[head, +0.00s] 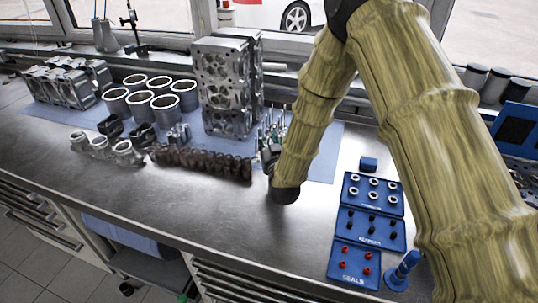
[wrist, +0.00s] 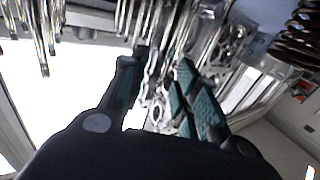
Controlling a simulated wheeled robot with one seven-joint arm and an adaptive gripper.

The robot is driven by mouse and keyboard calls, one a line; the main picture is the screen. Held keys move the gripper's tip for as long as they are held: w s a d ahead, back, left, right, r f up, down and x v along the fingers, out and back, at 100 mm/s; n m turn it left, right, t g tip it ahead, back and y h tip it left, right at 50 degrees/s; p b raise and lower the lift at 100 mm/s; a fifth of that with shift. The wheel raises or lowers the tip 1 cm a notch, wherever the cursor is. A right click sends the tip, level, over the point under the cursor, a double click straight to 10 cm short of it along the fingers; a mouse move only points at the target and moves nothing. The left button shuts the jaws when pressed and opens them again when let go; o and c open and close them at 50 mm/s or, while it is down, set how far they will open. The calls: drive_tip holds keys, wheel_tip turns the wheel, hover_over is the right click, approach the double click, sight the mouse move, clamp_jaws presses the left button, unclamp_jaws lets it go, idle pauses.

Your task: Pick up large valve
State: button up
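Several slim silver valves (head: 274,131) stand upright in a cluster on the blue mat, in front of the tall engine block, partly hidden behind my arm in the head view. In the wrist view the shiny valve stems (wrist: 180,25) reach down from the top edge. I cannot tell which one is the large valve. My gripper (head: 266,152) is low beside the cluster and mostly covered by my wrist. In the wrist view its teal-padded fingers (wrist: 160,70) are apart, with some stems showing between and beyond them. I see no valve clamped.
The engine block (head: 222,85) stands behind the valves. Blue trays of small parts (head: 369,229) are at the right. The bench front is clear.

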drive_tip(key=shift+w+a, duration=0.1)
drive_tip(key=shift+w, duration=0.1)
clamp_jaws()
drive_tip(key=shift+r, duration=0.1)
